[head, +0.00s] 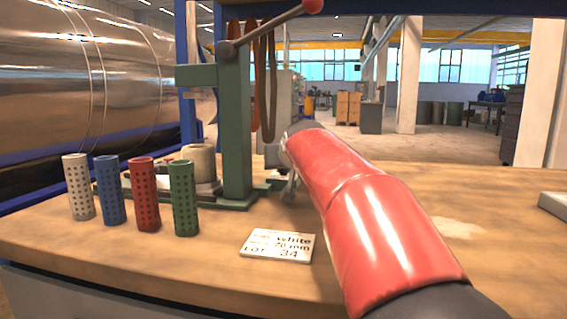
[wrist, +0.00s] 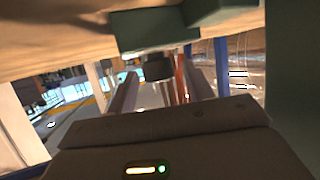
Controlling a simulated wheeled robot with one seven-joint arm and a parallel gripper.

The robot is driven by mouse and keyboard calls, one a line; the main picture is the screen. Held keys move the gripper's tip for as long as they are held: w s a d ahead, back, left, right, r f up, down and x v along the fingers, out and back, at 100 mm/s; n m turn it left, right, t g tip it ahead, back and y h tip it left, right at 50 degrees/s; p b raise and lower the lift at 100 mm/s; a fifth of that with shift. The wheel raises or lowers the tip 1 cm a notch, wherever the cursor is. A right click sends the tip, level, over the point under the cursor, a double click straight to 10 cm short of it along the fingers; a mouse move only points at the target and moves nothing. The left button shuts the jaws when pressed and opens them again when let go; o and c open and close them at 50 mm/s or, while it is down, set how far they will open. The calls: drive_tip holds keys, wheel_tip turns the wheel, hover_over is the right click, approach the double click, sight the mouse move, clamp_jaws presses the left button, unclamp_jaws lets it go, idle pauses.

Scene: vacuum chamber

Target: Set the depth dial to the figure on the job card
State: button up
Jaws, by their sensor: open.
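The job card (head: 278,246) lies on the bench in front of the press; I read "white", a figure that looks like 70 or 76 mm, and "LOT 34". The green press (head: 236,130) stands on the bench. A dark round knob (wrist: 158,68), perhaps the depth dial, shows in the wrist view beside a green part of the press. Its markings cannot be read. My gripper (wrist: 161,88) is open, with the knob seen between its fingers; contact cannot be told. In the head view my red arm mostly hides the gripper (head: 288,188).
White (head: 78,187), blue (head: 110,190), red (head: 143,195) and green (head: 184,198) perforated tubes stand left of the card. The press lever (head: 270,28) with a red knob reaches up right. A large metal cylinder (head: 90,70) lies behind.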

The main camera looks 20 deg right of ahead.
drive_tip(key=shift+w+d+f, duration=0.15)
drive_tip(key=shift+w+f, duration=0.05)
drive_tip(key=shift+w, duration=0.3)
drive_tip(key=shift+c, duration=0.2)
drive_tip(key=c, duration=0.9)
drive_tip(key=shift+c, duration=0.2)
